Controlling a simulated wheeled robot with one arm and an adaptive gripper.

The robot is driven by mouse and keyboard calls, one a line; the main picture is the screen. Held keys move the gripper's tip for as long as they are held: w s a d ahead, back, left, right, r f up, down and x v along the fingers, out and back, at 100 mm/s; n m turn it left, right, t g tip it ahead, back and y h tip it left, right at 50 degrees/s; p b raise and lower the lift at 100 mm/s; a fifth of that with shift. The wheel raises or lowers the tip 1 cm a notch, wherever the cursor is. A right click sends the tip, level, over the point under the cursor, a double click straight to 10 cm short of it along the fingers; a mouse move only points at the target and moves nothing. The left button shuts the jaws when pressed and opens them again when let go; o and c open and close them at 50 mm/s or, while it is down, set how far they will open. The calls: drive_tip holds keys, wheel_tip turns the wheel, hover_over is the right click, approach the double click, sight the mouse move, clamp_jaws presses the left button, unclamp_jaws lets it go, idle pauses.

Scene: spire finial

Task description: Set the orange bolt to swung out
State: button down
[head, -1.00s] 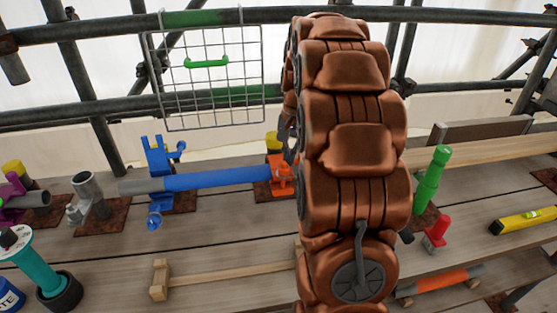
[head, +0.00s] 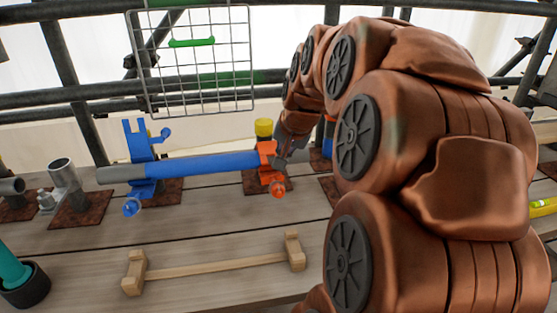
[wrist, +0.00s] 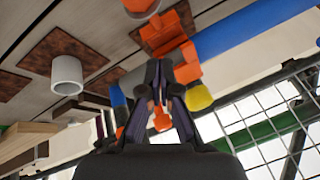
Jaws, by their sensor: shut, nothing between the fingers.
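The orange coupler (head: 267,150) grips the right end of the blue tube (head: 210,163). The orange bolt (head: 277,188) sticks out low on its front side, tilted away from the clamp body. In the wrist view a round bolt end (wrist: 139,5) shows at the top edge, cut off by the frame. My gripper (head: 282,160) is beside the coupler's right side, its fingers shut and empty. In the wrist view the gripper (wrist: 160,75) points at the orange clamp body (wrist: 166,32); whether it touches cannot be told.
A yellow cap (head: 264,127) stands behind the coupler. A blue coupler (head: 140,150) holds the tube's left part. A wire mesh panel (head: 200,65) hangs behind. A wooden piece (head: 213,266) lies in front. The boards between are clear. My arm hides the right side.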

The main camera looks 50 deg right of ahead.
sight(284, 191)
drive_tip(key=s+a+f+t+h+b, duration=0.1)
drive_tip(key=s+a+f+t+b, duration=0.1)
drive_tip(key=b, duration=0.7)
drive_tip(key=shift+s+a+f+h+b, duration=0.35)
drive_tip(key=shift+s+a+f, duration=0.25)
drive_tip(key=shift+s+f, duration=0.75)
drive_tip(key=shift+w+a+f, duration=0.15)
drive_tip(key=shift+f, duration=0.45)
drive_tip(key=shift+r, duration=0.1)
wheel_tip(284, 191, up, 11)
drive_tip(key=shift+d+r, duration=0.2)
drive_tip(key=shift+d, duration=0.2)
